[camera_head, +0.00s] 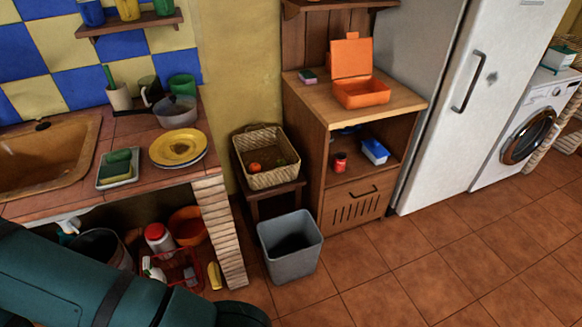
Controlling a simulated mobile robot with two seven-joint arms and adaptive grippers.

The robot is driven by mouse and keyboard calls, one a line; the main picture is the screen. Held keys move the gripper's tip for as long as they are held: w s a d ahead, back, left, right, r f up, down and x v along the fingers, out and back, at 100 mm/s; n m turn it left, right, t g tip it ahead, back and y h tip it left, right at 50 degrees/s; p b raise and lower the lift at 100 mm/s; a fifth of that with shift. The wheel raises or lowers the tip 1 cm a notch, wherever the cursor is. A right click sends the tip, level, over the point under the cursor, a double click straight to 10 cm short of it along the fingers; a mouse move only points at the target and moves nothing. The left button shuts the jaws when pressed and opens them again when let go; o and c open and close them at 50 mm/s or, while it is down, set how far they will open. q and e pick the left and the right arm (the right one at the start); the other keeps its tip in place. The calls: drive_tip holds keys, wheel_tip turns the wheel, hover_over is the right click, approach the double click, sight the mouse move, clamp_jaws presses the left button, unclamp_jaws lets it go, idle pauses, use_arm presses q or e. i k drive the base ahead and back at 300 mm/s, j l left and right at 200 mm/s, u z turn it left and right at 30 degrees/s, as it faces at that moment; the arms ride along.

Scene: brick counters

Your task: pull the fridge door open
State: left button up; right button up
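The white fridge door (465,140) stands at the right, tall and cut off by the top edge of the view. It looks shut. A teal link of my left arm crosses the lower left corner, far from the fridge. Neither of my grippers shows in this view, and nothing touches the handle.
A wooden cabinet (345,194) with an open orange box (361,92) stands left of the fridge. A grey bin (290,246) is on the floor by a stool with a basket (266,176). A washing machine (527,126) stands right. The tiled floor (460,250) before the fridge is clear.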

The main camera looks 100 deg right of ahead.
sight(500, 45)
drive_tip(key=z, duration=4.6)
drive_tip(key=i+u, duration=0.1)
drive_tip(key=i, duration=1.3)
